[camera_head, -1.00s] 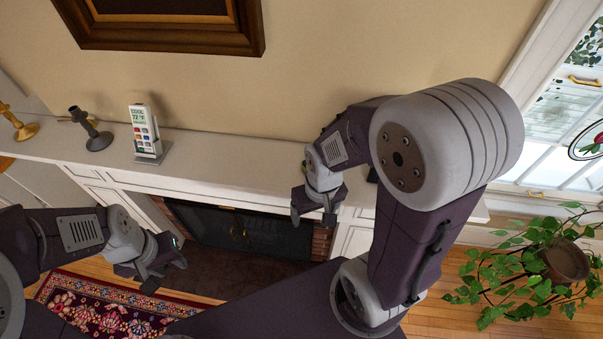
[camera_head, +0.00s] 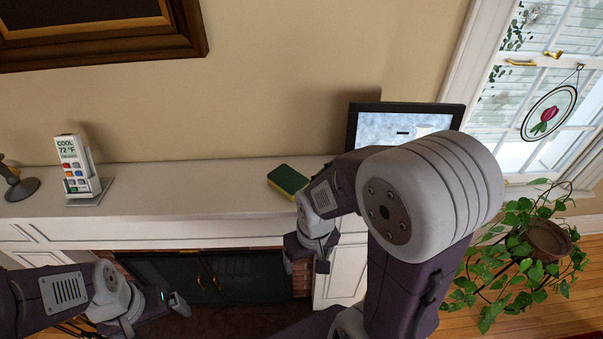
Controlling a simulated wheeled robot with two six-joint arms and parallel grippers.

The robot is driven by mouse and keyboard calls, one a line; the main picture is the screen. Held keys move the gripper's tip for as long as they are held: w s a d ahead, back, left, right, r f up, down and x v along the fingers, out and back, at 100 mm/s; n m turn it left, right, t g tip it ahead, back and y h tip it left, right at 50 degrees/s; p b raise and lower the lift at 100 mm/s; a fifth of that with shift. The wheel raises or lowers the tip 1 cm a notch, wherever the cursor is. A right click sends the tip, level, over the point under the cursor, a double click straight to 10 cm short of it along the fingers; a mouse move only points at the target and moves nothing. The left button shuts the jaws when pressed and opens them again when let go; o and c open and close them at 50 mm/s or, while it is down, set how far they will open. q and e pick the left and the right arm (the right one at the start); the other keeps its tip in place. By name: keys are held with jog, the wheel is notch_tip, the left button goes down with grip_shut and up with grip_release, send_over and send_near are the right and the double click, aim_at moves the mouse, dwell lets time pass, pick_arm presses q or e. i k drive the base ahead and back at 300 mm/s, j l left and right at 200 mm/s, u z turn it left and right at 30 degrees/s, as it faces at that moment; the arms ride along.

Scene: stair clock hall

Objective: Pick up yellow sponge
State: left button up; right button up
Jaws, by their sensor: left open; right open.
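The yellow sponge (camera_head: 287,180), with a dark green top and a yellow side, lies on the white mantel shelf (camera_head: 150,190), left of the digital frame. My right gripper (camera_head: 306,264) is open and empty, pointing down in front of the mantel's edge, below and slightly right of the sponge in the picture. My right arm's wrist is close beside the sponge's right end; I cannot tell whether they touch. My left gripper (camera_head: 160,312) is open and empty, low at the left in front of the fireplace, well away from the sponge.
A digital frame (camera_head: 368,128) stands on the mantel behind my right arm. A remote in a holder (camera_head: 78,172) and a dark candlestick (camera_head: 20,186) stand at the left. The shelf between remote and sponge is clear. A potted plant (camera_head: 545,240) is at the right, by the window.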

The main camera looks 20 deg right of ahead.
aim_at(284, 179)
jog(key=j+z, duration=0.15)
jog(key=z, duration=0.35)
jog(key=j+z, duration=0.15)
jog(key=z, duration=0.3)
jog(key=j+z, duration=0.15)
jog(key=z, duration=0.35)
jog(key=k+j+z, duration=0.1)
jog(key=z, duration=0.35)
jog(key=k+j+z, duration=0.1)
jog(key=z, duration=0.4)
